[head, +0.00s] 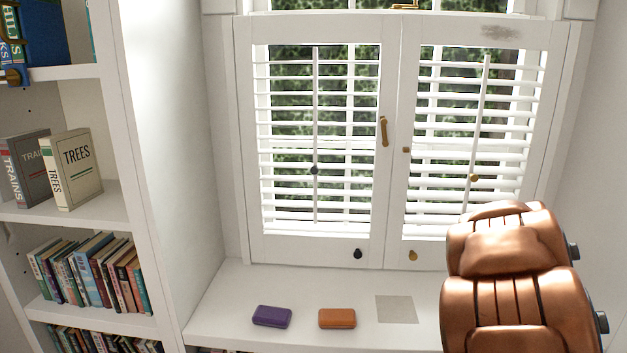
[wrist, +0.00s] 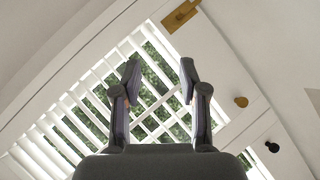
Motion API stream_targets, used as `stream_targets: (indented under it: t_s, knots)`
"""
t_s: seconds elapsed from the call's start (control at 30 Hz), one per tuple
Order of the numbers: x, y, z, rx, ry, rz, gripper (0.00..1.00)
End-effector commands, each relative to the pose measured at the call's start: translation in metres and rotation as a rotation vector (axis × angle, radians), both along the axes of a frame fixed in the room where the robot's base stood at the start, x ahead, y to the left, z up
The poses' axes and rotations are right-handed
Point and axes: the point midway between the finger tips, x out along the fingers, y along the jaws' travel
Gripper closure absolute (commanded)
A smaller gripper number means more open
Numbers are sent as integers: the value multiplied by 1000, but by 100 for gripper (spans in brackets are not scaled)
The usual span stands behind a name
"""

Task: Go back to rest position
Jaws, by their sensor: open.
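My gripper (wrist: 158,80) shows in the wrist view with its two fingers apart and nothing between them. The window shutters fill the view behind it. In the head view my copper-coloured arm stands at the lower right, in front of the right shutter and sill; the gripper itself cannot be made out there.
A purple case (head: 272,316) and an orange case (head: 337,318) lie on the white window sill (head: 235,290), with a grey square (head: 397,309) to their right. White shutters (head: 395,200) with a brass latch (head: 384,131) stand behind. A bookcase (head: 150,130) is at the left.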

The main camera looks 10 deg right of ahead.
Motion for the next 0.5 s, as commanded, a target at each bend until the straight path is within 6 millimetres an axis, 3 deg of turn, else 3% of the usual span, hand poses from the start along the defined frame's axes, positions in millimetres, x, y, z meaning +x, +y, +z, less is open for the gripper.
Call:
stream_targets:
  t_s: [0.03, 0.13, 0.5]
  knots:
    - [-3, 14, 14, 34, 7, -19, 57]
    - [-15, 41, 25, 111, 27, -69, 57]
    - [-78, 163, 42, 424, 163, -208, 57]
